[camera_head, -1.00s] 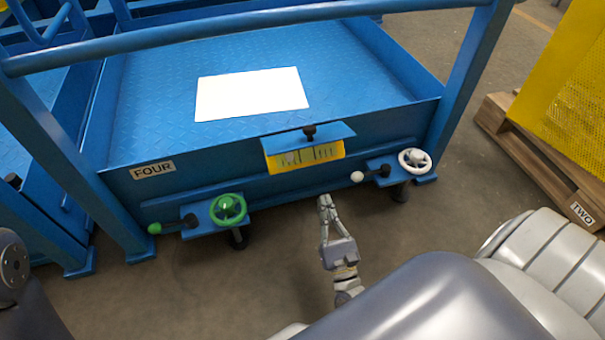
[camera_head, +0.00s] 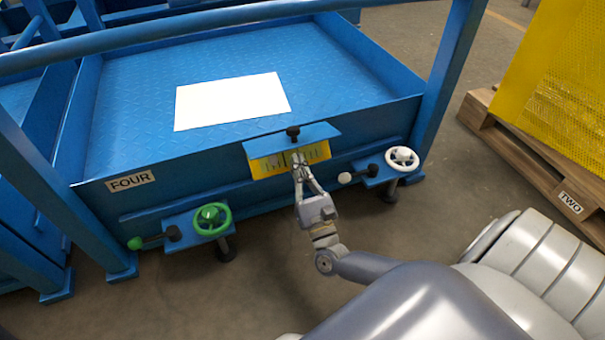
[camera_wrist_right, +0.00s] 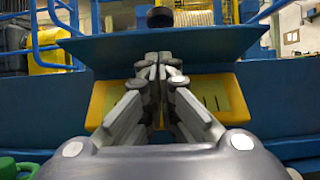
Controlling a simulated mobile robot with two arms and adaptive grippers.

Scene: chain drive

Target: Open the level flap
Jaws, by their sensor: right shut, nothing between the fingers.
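The level flap (camera_head: 308,137) is a blue plate with a black knob (camera_head: 292,131) on top. It sticks out from the front of the blue platform above a yellow level gauge (camera_head: 262,166) with dark marks. My right gripper (camera_head: 298,160) is shut and empty, its fingertips in front of the gauge and just under the flap's front edge. In the right wrist view the closed fingers (camera_wrist_right: 160,62) overlap the flap's underside edge (camera_wrist_right: 220,45) and hide the gauge's middle. I cannot tell whether they touch the flap. My left gripper is not in view.
A green handwheel (camera_head: 212,219) is left of the gripper and a white handwheel (camera_head: 402,159) right of it, both on brackets with side levers. A white sheet (camera_head: 232,101) lies on the platform deck. A wooden pallet (camera_head: 540,160) stands at the right.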

